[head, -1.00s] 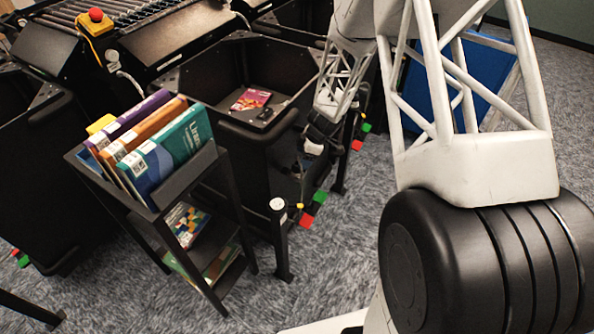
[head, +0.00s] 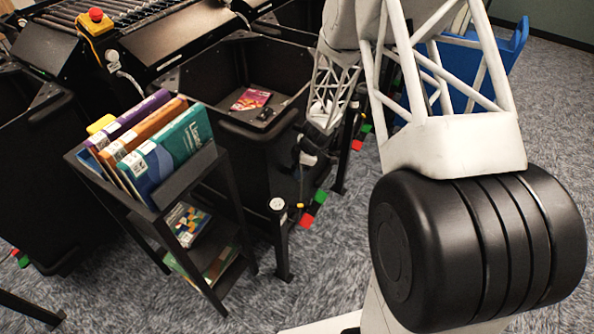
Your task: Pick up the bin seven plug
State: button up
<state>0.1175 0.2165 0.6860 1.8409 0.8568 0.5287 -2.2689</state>
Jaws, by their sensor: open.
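My gripper (head: 302,172) hangs at the front right corner of the middle black bin (head: 245,133), low beside its outer wall. It is small and dark here, and its fingers are hard to make out; it is open. A small yellow piece (head: 299,205) shows just below it, at the lower end of a thin dark line, close to red and green blocks (head: 313,208) at the bin's foot. I cannot tell whether this is the bin seven plug. No bin number is readable, and contact between gripper and yellow piece cannot be told.
A black post (head: 281,245) stands just left of the gripper, and another post (head: 343,160) stands to its right. A black book cart (head: 168,209) stands at left. The roller sorter (head: 150,45) is behind. A blue object (head: 472,72) is at upper right. Carpet in front is clear.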

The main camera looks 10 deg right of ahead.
aim_at(295, 165)
jog(key=c, duration=1.1)
jog(key=shift+r, duration=0.2)
jog(key=shift+r, duration=1.7)
jog(key=s, duration=1)
jog(key=s+r, duration=0.1)
jog(key=s, duration=0.5)
jog(key=shift+a+r, duration=0.1)
